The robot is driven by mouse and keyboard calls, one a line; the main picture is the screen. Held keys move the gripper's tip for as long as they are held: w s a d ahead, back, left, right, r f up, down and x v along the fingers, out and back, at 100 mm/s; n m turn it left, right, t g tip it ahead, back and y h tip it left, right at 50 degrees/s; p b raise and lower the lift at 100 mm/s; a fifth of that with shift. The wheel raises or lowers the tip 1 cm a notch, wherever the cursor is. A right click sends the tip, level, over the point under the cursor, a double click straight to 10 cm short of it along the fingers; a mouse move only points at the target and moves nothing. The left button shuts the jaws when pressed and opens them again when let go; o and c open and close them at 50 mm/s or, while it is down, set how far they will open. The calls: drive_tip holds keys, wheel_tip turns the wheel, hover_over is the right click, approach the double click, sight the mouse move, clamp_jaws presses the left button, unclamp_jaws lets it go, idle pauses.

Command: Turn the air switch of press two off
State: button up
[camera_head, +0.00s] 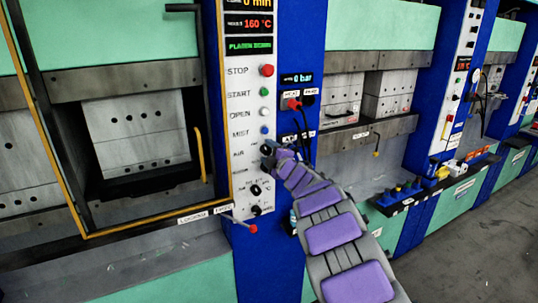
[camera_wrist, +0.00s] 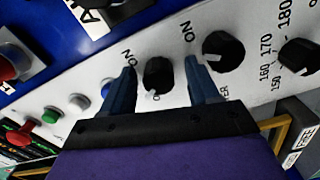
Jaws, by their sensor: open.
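The control panel (camera_head: 247,110) of the nearest press carries the row labelled AIR. My gripper (camera_head: 268,151) is at that row and hides its switch in the head view. In the wrist view, my gripper (camera_wrist: 160,68) is open, with one finger on each side of the black air switch knob (camera_wrist: 158,76). There seem to be small gaps between knob and fingers; contact is not clear. The knob's white mark faces the lower edge, beside a label starting with O, partly hidden.
Another black knob (camera_wrist: 223,52) is just right of the right finger, and a temperature dial (camera_wrist: 298,55) lies beyond. A blue button (camera_wrist: 105,90) is close to the left finger. The yellow-framed guard (camera_head: 150,222) stands left.

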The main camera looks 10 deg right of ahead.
drive_tip(key=p+v, duration=0.2)
drive_tip(key=v, duration=1.5)
drive_tip(key=shift+p, duration=0.4)
drive_tip(key=shift+s, duration=0.1)
